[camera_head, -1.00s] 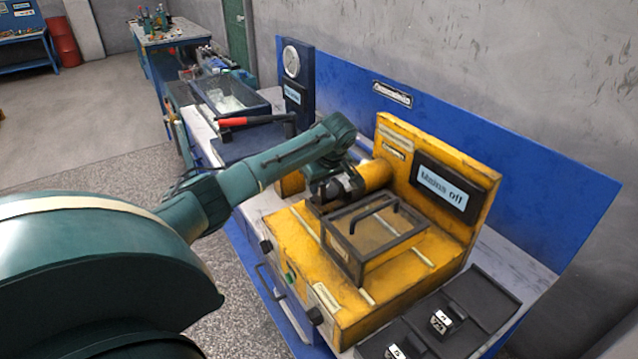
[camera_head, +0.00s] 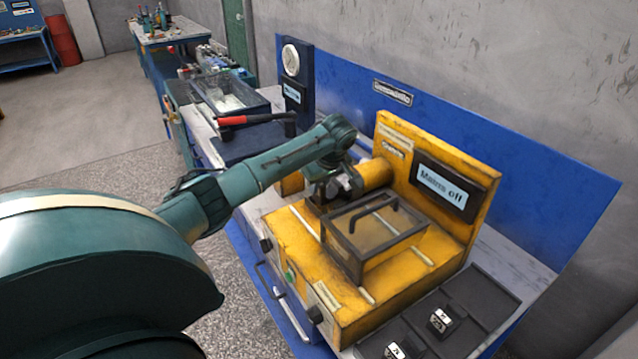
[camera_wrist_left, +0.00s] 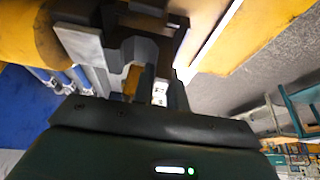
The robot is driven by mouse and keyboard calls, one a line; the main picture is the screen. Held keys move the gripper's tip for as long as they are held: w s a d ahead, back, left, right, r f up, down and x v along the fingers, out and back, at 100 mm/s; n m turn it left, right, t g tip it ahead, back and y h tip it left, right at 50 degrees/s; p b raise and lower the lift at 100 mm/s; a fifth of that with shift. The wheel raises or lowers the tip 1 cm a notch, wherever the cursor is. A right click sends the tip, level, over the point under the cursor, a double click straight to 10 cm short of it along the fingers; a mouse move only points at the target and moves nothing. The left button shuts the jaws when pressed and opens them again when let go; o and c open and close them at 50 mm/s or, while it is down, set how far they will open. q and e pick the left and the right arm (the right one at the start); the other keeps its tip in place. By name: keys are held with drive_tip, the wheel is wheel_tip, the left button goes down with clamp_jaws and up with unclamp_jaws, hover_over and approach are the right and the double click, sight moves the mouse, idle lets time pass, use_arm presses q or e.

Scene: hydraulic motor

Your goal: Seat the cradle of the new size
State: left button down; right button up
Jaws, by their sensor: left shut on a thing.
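The yellow machine (camera_head: 345,295) stands on the bench, with a yellow cylinder (camera_head: 376,173) on its back left part. My left gripper (camera_head: 336,190) is beside that cylinder, low at the machine's left end. In the left wrist view my left gripper (camera_wrist_left: 140,85) is shut on a small dark cradle with a white label (camera_wrist_left: 160,92), mostly hidden between the fingers. A grey notched metal piece (camera_wrist_left: 138,50) lies just beyond the fingers. I cannot tell whether the cradle touches the machine. My right gripper is in neither view.
A clear guard box with a black handle (camera_head: 372,240) sits beside my gripper on the machine. A screen (camera_head: 443,186) reads "Motors off". A dark tray (camera_head: 485,290) at the lower right holds labelled black cradles (camera_head: 440,321). A red-handled tool (camera_head: 245,120) lies behind.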

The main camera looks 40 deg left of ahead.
use_arm(q)
drive_tip(key=shift+f, duration=1.2)
drive_tip(key=c, duration=1.3)
unclamp_jaws()
drive_tip(key=shift+f, duration=0.1)
drive_tip(key=b+v, duration=0.1)
drive_tip(key=v, duration=1.2)
drive_tip(key=shift+s+d, duration=0.1)
drive_tip(key=shift+s, duration=0.05)
